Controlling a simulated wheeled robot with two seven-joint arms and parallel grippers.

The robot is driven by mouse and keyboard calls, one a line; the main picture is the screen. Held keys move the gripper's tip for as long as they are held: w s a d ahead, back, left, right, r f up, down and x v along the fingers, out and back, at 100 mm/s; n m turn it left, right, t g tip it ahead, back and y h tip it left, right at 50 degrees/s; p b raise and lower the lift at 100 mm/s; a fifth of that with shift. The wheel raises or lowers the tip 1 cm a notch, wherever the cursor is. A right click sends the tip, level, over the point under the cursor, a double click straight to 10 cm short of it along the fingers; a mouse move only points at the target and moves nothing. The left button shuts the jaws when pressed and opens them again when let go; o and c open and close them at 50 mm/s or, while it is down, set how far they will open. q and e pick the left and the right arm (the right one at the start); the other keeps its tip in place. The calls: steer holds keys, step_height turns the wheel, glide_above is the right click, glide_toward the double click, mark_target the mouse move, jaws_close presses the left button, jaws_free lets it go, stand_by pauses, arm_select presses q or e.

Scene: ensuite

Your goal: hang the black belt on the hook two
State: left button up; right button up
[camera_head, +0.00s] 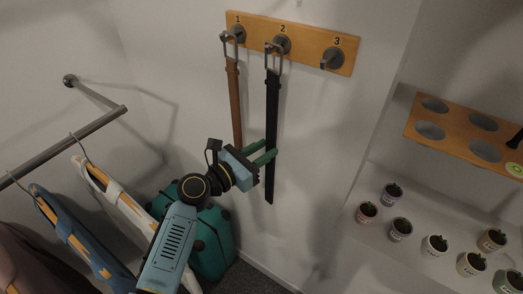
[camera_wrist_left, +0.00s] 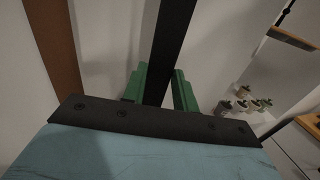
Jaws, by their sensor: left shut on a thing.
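The black belt (camera_head: 272,110) hangs straight down in front of the white wall. Its metal buckle (camera_head: 274,49) is at hook two (camera_head: 282,44), the middle hook on the wooden board; I cannot tell whether the buckle's loop is around the hook or just in front of it. My left gripper (camera_head: 265,155) is shut on the black belt below its middle, with green fingers on either side of the strap. In the left wrist view the strap (camera_wrist_left: 168,45) runs up between the fingers (camera_wrist_left: 160,88). My right gripper is not in view.
A brown belt (camera_head: 234,105) hangs at hook one, close left of the black belt. Hook three (camera_head: 332,58) is empty. A clothes rail (camera_head: 70,148) with garments is at left, a teal suitcase (camera_head: 212,245) below. A wooden holder (camera_head: 465,135) and several small pots (camera_head: 400,229) are at right.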

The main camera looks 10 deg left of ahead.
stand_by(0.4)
arm_select(q)
steer(key=o, duration=1.1)
steer(key=shift+s, duration=0.1)
